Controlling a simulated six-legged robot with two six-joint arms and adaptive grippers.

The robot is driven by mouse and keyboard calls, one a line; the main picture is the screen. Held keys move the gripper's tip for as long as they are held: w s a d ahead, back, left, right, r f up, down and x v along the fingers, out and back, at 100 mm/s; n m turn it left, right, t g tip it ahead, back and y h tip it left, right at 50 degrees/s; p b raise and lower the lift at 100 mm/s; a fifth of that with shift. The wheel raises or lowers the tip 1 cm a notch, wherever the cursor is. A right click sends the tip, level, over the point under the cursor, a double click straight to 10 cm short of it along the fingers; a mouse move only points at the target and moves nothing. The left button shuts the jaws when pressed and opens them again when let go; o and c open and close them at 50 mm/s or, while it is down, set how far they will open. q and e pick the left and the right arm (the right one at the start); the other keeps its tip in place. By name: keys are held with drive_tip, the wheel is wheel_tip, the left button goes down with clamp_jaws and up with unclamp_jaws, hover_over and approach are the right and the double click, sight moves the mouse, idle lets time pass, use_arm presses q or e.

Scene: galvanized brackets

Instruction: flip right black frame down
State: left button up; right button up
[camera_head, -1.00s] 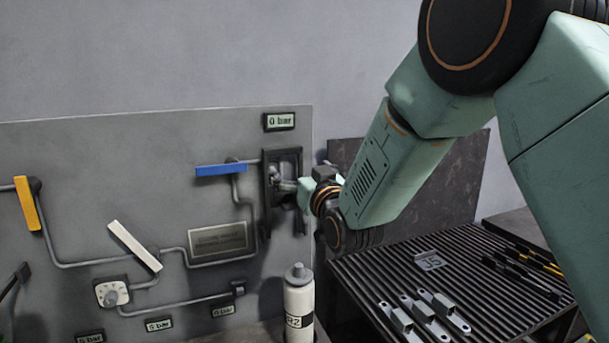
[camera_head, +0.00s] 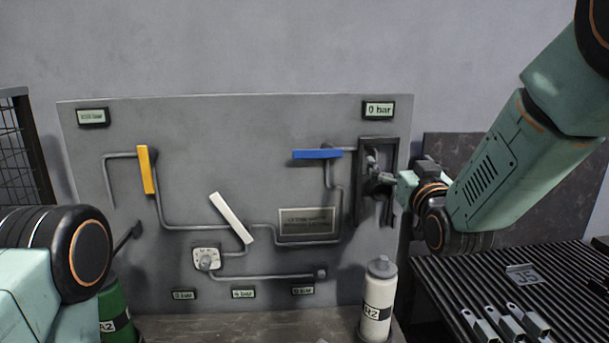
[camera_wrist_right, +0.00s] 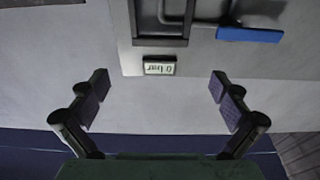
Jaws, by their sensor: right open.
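The right black frame (camera_head: 361,190) is an upright dark rectangle at the right end of the grey panel, below the "0 bar" display (camera_head: 378,110). My right gripper (camera_head: 376,180) is in front of it and covers part of its opening. I cannot tell whether they touch in the head view. In the right wrist view the gripper (camera_wrist_right: 160,88) is open, with nothing between its fingers. The black frame (camera_wrist_right: 161,42) shows only partly there, at the top and beyond the fingertips.
A blue lever (camera_head: 318,154) is left of the frame. Yellow (camera_head: 146,170) and white (camera_head: 231,218) levers are farther left. A white bottle (camera_head: 378,305) stands below the frame. A slatted table (camera_head: 450,290) with metal brackets (camera_head: 505,325) is at right.

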sight(381, 141)
drive_tip(key=w, duration=0.3)
drive_tip(key=w+r, duration=0.1)
drive_tip(key=w, duration=0.6)
drive_tip(key=shift+w+a+r, duration=0.15)
drive_tip(key=shift+w+a, duration=0.05)
drive_tip(key=shift+w, duration=0.05)
